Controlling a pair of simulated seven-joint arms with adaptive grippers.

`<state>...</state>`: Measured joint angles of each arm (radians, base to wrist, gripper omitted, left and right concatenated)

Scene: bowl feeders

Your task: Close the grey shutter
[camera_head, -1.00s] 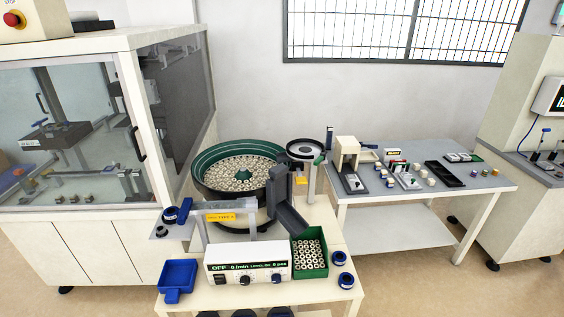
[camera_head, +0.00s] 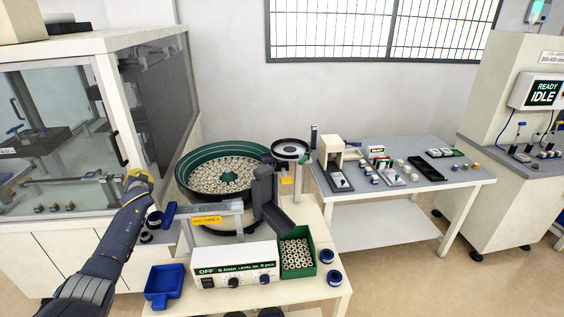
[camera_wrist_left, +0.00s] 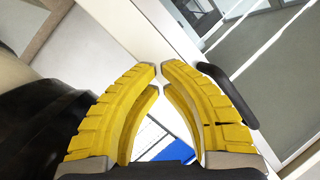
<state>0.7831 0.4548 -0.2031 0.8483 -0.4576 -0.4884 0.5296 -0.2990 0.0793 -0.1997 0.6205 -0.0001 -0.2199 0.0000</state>
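My left gripper (camera_head: 139,178) is at the end of the arm coming in from the lower left, in front of the glazed cabinet and left of the bowl feeder. In the left wrist view its yellow fingers (camera_wrist_left: 159,68) curve together until the tips almost meet, with nothing visible between them. A dark grey upright plate (camera_head: 263,187) stands at the right rim of the green bowl (camera_head: 184,190), above a sloping grey chute (camera_head: 277,218). I cannot tell for certain which part is the grey shutter. My right gripper is out of view.
The black cabinet door handle (camera_head: 118,149) is close to my gripper; it also shows beside the fingers in the wrist view (camera_wrist_left: 230,95). A track with a yellow label (camera_head: 206,220), a blue tray (camera_head: 164,287), a control box (camera_head: 235,266) and a green parts bin (camera_head: 283,272) are near.

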